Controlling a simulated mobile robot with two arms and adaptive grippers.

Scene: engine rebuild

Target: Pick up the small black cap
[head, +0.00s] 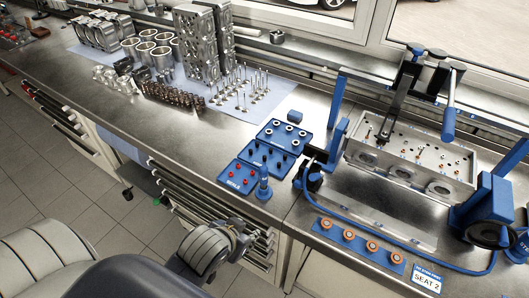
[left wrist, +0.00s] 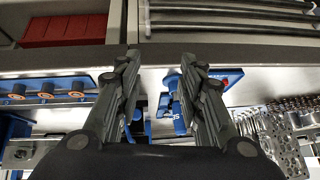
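Several small black caps (head: 268,155) stand in the middle one of three blue trays on the steel bench in the head view. I cannot single out one of them. My left gripper (head: 240,237) is low in front of the bench edge, below the trays and apart from them. In the left wrist view its two fingers (left wrist: 160,57) are spread with nothing between them; the bench edge and a blue stand (left wrist: 172,80) show beyond. The black caps cannot be made out there. My right gripper is not in view.
The front tray (head: 241,177) holds red caps, the back tray (head: 284,136) ring-like parts. A blue upright stand (head: 263,184) is beside the front tray. Valves (head: 240,92) and engine parts fill the bench behind. A blue-framed fixture holds a cylinder head (head: 411,160) at right.

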